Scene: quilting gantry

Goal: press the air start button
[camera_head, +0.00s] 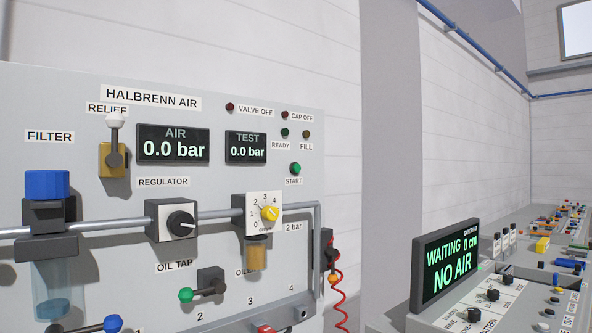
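Nothing covers the button. The AIR display (173,144) and the TEST display (246,147) both read 0.0 bar. A separate gantry screen (446,262) reads WAITING, 0 cm, NO AIR. My gripper is not in view.
Left of the button, a relief lever (115,140) and a blue-capped filter (48,190) stick out. A red coiled hose (340,290) hangs at the panel's right edge. A control console (490,305) stands at right.

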